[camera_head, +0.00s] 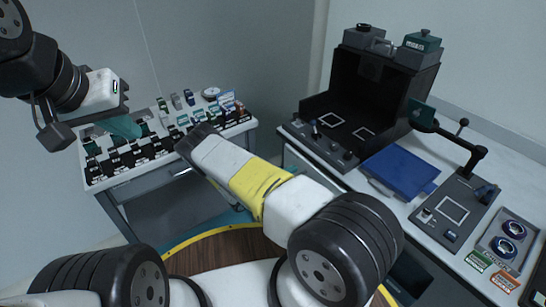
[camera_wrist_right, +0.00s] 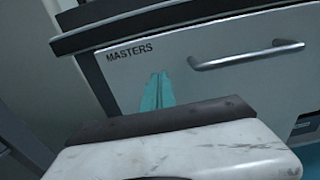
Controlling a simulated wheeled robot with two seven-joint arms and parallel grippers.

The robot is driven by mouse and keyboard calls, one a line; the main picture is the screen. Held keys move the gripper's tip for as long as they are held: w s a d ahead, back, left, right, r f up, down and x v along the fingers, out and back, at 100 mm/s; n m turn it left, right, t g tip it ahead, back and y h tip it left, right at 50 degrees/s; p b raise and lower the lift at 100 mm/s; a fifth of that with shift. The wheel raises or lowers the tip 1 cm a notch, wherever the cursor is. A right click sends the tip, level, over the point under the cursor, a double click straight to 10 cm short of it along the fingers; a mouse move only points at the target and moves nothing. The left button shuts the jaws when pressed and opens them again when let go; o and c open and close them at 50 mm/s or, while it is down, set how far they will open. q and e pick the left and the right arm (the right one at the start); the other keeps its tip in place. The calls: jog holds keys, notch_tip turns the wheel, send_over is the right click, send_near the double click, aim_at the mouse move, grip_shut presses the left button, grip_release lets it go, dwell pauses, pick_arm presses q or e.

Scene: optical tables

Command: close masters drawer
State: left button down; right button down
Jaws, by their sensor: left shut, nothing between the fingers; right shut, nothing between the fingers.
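The masters drawer (camera_wrist_right: 205,65) shows in the right wrist view as a pale grey front with the word MASTERS at upper left. Its bar handle (camera_wrist_right: 246,55) is on the right half. A dark edge runs along the top; how far the drawer stands out cannot be told. My right gripper (camera_wrist_right: 157,92) has its teal fingers shut and empty, in front of the drawer face, below the label and left of the handle. Contact is unclear. My left gripper (camera_head: 122,127) is shut and empty, above the cart at left.
The white-topped cart (camera_head: 100,184) holds several dark blocks and small boxes. The bench at right carries a black enclosure (camera_head: 392,95), a blue tray (camera_head: 400,168) and a jointed stand (camera_head: 470,158). My right arm crosses the gap between cart and bench.

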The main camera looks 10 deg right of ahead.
aim_at(300, 166)
jog(key=shift+w+d, duration=0.1)
jog(key=shift+d, duration=0.15)
jog(key=x, duration=0.4)
jog(key=shift+d, duration=0.2)
jog(key=shift+w+d+r, duration=0.1)
jog(key=shift+w+d, duration=0.05)
